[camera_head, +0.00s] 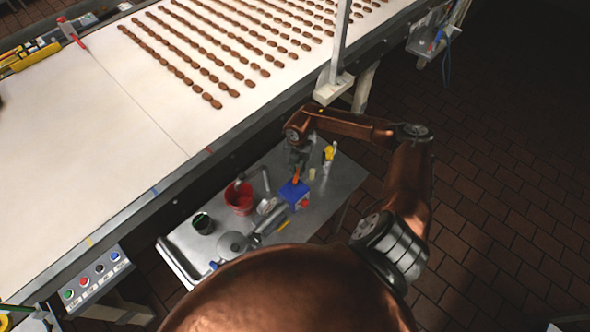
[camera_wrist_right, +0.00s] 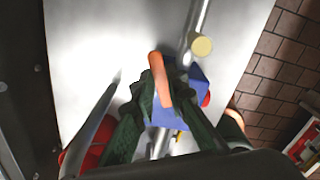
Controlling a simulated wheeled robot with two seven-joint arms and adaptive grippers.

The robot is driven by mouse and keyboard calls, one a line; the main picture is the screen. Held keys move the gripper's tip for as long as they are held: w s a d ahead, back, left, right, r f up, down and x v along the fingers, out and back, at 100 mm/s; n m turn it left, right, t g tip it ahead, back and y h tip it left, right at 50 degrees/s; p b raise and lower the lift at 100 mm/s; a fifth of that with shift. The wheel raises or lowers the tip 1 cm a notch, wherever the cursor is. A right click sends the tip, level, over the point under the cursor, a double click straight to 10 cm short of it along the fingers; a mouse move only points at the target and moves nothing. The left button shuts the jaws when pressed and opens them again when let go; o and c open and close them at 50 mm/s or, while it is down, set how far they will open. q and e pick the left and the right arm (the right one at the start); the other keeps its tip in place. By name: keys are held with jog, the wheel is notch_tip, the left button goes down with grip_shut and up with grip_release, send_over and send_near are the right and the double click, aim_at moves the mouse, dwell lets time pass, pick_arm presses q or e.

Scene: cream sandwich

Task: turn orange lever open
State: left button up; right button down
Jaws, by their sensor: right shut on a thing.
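The orange lever (camera_head: 297,173) stands up from a blue block (camera_head: 294,192) on the small metal table. My right gripper (camera_head: 298,160) reaches down over it from above. In the right wrist view the orange lever (camera_wrist_right: 159,78) lies between the two dark green fingers of my right gripper (camera_wrist_right: 160,88), which are shut on it. The blue block (camera_wrist_right: 198,78) is partly hidden behind the fingers. My left gripper does not show in either view.
On the metal table (camera_head: 345,180) stand a red bucket (camera_head: 239,198), a dark cup (camera_head: 203,223), a grey round vessel (camera_head: 233,243) and a yellow-topped item (camera_head: 329,154). The conveyor (camera_head: 130,110) with rows of brown pieces runs behind. A button panel (camera_head: 92,277) is at lower left.

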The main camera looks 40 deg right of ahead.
jog(key=shift+s+d+r+m+p, duration=0.15)
jog(key=shift+s+m, duration=0.1)
jog(key=shift+m, duration=0.65)
jog(key=shift+s+d+f+m+p, duration=0.1)
jog(key=shift+s+d+m+p, duration=0.1)
jog(key=shift+m, duration=0.7)
jog(key=c, duration=1.9)
grip_release()
jog(key=shift+s, duration=0.1)
jog(key=shift+c, duration=0.2)
notch_tip(320, 180, up, 12)
jog(key=shift+a, duration=0.1)
